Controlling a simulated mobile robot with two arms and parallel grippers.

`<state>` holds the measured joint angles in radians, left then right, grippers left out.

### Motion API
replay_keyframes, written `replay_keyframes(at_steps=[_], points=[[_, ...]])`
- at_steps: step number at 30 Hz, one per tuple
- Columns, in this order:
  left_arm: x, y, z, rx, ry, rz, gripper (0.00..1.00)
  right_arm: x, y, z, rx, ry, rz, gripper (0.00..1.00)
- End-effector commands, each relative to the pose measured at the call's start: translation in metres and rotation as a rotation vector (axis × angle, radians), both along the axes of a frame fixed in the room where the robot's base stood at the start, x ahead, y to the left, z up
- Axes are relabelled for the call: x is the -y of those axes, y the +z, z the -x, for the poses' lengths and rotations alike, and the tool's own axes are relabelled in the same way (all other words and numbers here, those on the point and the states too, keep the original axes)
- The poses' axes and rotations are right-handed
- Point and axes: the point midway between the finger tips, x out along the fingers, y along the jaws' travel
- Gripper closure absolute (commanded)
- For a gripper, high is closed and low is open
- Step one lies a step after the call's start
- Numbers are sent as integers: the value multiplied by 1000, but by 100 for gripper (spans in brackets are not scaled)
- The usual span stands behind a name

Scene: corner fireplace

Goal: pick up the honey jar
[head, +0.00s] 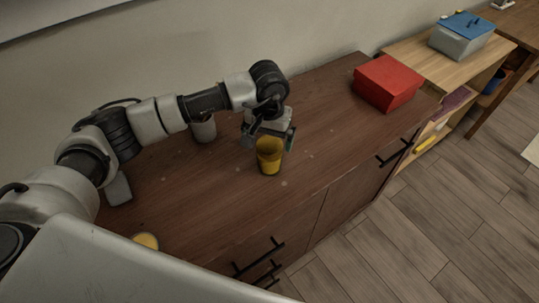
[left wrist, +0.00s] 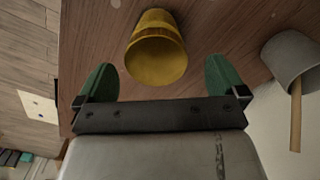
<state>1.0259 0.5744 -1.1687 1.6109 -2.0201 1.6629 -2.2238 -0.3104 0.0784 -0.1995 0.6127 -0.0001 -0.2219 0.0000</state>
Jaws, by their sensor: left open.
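A yellow, round, open-topped jar (head: 269,158), which I take to be the honey jar, stands upright on the brown wooden cabinet top. My left gripper (head: 269,137) is just above and behind it, with its fingers apart. In the left wrist view the jar (left wrist: 156,52) shows in front of the open left gripper (left wrist: 160,68), between the lines of its two green fingertips. Nothing is held, and I cannot tell whether a finger touches the jar. My right gripper is not in view.
On the cabinet top (head: 320,120), a grey cup (head: 204,130) stands behind my left arm; a stick shows in it in the wrist view. A red box (head: 388,84) sits at the far right end. Another yellow round thing (head: 146,241) is near the front left, partly hidden.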

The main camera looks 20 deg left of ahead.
Motion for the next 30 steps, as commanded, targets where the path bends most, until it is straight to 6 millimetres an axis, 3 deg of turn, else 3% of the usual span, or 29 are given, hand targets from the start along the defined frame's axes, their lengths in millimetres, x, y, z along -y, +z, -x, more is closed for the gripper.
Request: replay_keyframes(at_steps=[3, 8, 16, 28, 30], points=[[5, -17, -1, -6, 0, 1, 0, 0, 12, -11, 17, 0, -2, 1], [4, -37, -2, -3, -1, 0, 0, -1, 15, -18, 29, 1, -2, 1], [4, -41, -2, -1, -1, 0, 0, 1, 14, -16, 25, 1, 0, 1], [4, -41, -2, -1, -1, 0, 60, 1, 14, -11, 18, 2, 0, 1], [4, -40, -3, 0, -1, 0, 62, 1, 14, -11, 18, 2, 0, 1]])
